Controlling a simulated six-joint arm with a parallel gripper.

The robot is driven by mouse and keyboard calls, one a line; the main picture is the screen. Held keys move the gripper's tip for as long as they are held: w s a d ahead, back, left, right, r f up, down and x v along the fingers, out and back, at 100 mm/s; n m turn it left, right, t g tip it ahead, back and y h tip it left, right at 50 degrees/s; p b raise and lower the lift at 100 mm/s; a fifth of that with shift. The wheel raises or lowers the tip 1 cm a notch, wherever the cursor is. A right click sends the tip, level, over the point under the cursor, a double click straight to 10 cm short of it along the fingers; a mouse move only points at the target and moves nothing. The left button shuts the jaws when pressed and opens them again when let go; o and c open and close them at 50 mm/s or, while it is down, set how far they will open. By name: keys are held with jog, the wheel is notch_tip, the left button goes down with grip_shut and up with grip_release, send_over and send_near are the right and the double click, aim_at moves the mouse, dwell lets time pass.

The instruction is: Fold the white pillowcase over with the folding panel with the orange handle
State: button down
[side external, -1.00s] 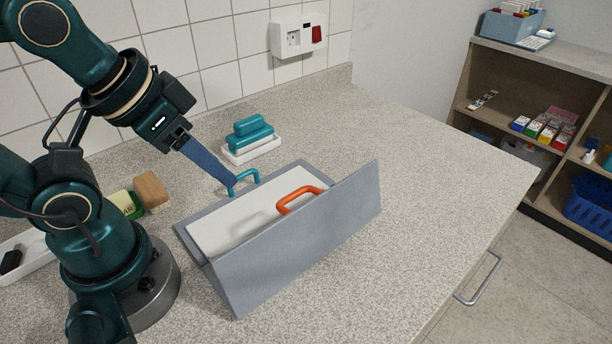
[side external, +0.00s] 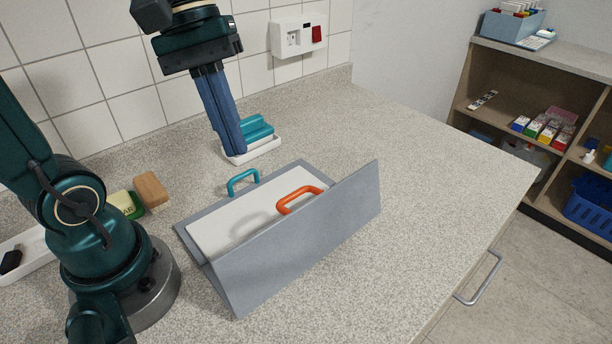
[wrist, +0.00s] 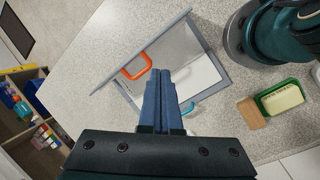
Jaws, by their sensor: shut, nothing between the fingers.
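The white pillowcase (side external: 235,221) lies flat on the grey folding board, and also shows in the wrist view (wrist: 205,78). The grey folding panel (side external: 295,243) on the board's near side stands tilted up, partly hiding the pillowcase. Its orange handle (side external: 297,193) is on the side facing the pillowcase; it also shows in the wrist view (wrist: 134,73). A teal handle (side external: 243,174) stands at the board's far edge. My gripper (side external: 238,153), with blue fingers, is shut and empty. It is raised behind the board, in front of the teal stack in the side view, touching neither handle.
A white tray (side external: 262,151) with teal blocks (side external: 257,129) stands behind the board, partly hidden by my fingers. A brown block (side external: 151,189) and a green-and-yellow item (side external: 126,203) lie to the left. The counter (side external: 430,190) is clear on the right.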

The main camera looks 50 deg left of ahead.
jog(key=w+a+n+g+h, duration=0.1)
jog(key=w+a+n+h, duration=0.3)
jog(key=w+a+n, duration=0.2)
jog(key=n+h, duration=0.2)
jog(key=n, duration=0.1)
send_near(292, 194)
jog(key=a+f+x, duration=0.1)
jog(key=x, duration=0.5)
jog(key=shift+d+f+t, duration=0.2)
jog(key=shift+t, duration=0.2)
jog(key=shift+w+d+r, duration=0.1)
jog(key=shift+d+r+y, duration=0.2)
jog(key=shift+d+y, duration=0.05)
jog(key=shift+y, duration=0.15)
jog(key=shift+d+r+y, duration=0.25)
jog(key=shift+d+y, duration=0.05)
jog(key=shift+d, duration=0.05)
